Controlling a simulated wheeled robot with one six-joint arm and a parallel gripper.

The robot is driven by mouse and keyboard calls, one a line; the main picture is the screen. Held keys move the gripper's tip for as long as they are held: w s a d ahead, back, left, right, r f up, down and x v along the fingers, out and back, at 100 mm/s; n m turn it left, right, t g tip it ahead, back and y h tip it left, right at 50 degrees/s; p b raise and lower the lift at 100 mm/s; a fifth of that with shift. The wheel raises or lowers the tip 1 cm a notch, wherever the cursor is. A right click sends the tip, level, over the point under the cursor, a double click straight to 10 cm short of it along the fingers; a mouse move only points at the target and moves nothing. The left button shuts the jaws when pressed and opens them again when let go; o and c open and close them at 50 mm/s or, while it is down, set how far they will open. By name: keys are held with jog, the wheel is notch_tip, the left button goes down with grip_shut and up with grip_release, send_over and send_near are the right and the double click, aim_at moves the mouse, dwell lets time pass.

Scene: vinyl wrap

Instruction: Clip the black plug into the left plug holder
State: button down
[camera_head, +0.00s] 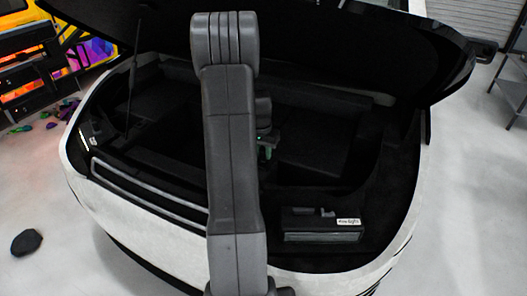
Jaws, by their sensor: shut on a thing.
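My gripper (265,150) is partly in view behind my grey arm, over the dark inside of the open trunk. Its greenish fingers point down and are shut on the black plug, which is too dark to make out against the trunk. A small dark fitting with a white label (85,140) sits at the trunk's left edge and looks like the left plug holder; its label is unreadable. My gripper is well to the right of it, apart from it.
A black box with a white label (348,222) sits at the trunk's front right. The raised lid (350,50) hangs over the trunk. A pale strip (150,190) runs along the front left rim. A dark lump (26,242) lies on the floor. A shelf (510,95) stands at right.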

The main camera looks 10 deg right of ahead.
jog(key=shift+s+f+b, duration=0.1)
jog(key=shift+f+b, duration=1.05)
jog(key=shift+f, duration=0.05)
dwell(2.5)
jog(key=c, duration=1.1)
grip_release()
jog(key=shift+c, duration=0.2)
jog(key=shift+r, duration=0.1)
notch_tip(320, 180, up, 14)
jog(key=s+a, duration=0.1)
jog(key=shift+s+f, duration=0.25)
jog(key=shift+s, duration=0.05)
